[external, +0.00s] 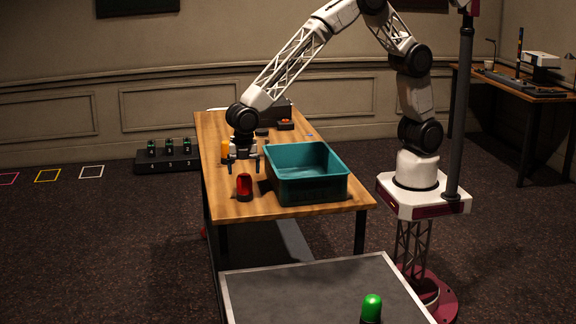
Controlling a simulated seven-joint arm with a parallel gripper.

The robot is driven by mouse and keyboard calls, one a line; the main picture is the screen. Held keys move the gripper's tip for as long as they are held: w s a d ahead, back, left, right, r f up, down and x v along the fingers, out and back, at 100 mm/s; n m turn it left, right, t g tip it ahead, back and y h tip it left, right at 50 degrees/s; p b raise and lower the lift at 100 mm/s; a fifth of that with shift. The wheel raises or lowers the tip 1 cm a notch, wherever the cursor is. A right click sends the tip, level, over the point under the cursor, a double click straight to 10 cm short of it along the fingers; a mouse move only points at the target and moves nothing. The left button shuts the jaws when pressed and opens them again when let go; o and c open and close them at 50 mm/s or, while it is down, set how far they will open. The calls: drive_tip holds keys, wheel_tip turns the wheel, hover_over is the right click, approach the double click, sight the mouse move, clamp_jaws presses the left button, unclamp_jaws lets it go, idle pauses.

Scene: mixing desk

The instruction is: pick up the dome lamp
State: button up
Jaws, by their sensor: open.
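A red dome lamp (244,185) with a dark base stands upright near the front left of the wooden table. My gripper (244,166) points down, open, with its fingers apart. In this view its fingertips appear just above or behind the red lamp; I cannot tell the exact distance. A green dome lamp (372,306) stands on the grey-topped table in the foreground, its lower part cut off by the frame edge. An orange object (226,151), perhaps another lamp, is partly hidden behind my gripper.
A teal bin (308,190) stands just right of the red lamp on the wooden table (228,206). A dark box and small items sit at the table's far end. The grey-topped table (310,285) is mostly bare. A desk (510,84) with equipment stands at the right.

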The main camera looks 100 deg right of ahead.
sight(244, 183)
drive_tip(key=shift+f, duration=0.2)
drive_tip(key=shift+f, duration=2.65)
drive_tip(key=c, duration=1.1)
